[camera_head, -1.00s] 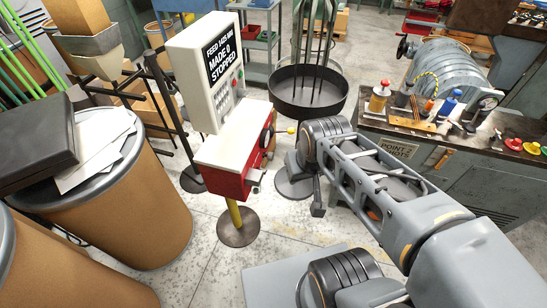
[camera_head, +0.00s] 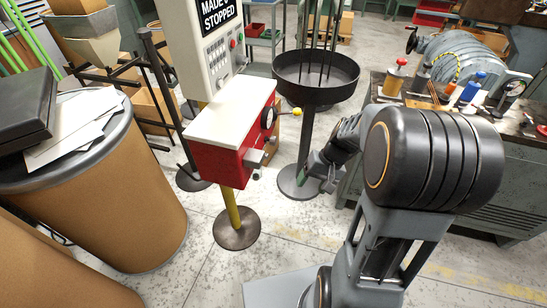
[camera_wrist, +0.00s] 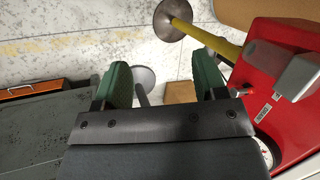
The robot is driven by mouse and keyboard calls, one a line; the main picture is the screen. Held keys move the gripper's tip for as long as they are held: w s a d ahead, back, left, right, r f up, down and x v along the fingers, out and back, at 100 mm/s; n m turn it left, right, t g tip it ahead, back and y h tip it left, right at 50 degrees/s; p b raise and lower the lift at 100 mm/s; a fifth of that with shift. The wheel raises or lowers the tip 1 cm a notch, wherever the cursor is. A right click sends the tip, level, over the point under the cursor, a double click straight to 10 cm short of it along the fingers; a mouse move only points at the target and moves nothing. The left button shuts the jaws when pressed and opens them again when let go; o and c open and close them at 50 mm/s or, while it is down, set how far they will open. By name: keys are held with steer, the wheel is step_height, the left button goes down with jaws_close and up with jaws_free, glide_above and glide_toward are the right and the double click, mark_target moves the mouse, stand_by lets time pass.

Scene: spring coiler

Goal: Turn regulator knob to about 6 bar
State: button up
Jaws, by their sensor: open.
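A red box with a white top (camera_head: 232,118) stands on a yellow post, left of my gripper in the head view. Its right side carries a grey block-like fitting (camera_head: 254,158) and a black round part (camera_head: 268,118) by a yellow-tipped lever. I cannot tell which part is the regulator knob, and no pressure reading is legible. In the wrist view the red box (camera_wrist: 277,55) and the grey fitting (camera_wrist: 298,76) are at the right; a white round face shows partly below them. My gripper (camera_wrist: 163,78) has green fingers, spread apart and empty. It also shows in the head view (camera_head: 303,180), apart from the box.
A black round tray on a stand (camera_head: 316,78) is just behind my gripper. A workbench (camera_head: 520,150) with bottles and tools is at the right. A brown drum (camera_head: 110,205) stands left of the red box. The floor (camera_head: 205,275) in front is clear.

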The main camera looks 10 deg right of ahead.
steer(key=w+d+f+n+t+y+b, duration=0.1)
steer(key=w+d+f+n+y+b, duration=0.1)
steer(key=w+f+y+b, duration=0.5)
steer(key=n+t+y, duration=0.4)
steer(key=n+t, duration=0.4)
steer(key=n, duration=0.7)
glide_toward(276, 141)
steer(key=x, duration=1.1)
steer(key=shift+w+d+f, duration=0.1)
steer(key=shift+w+f, duration=0.05)
steer(key=shift+f, duration=0.05)
steer(key=shift+c, duration=0.2)
steer(key=c, duration=0.9)
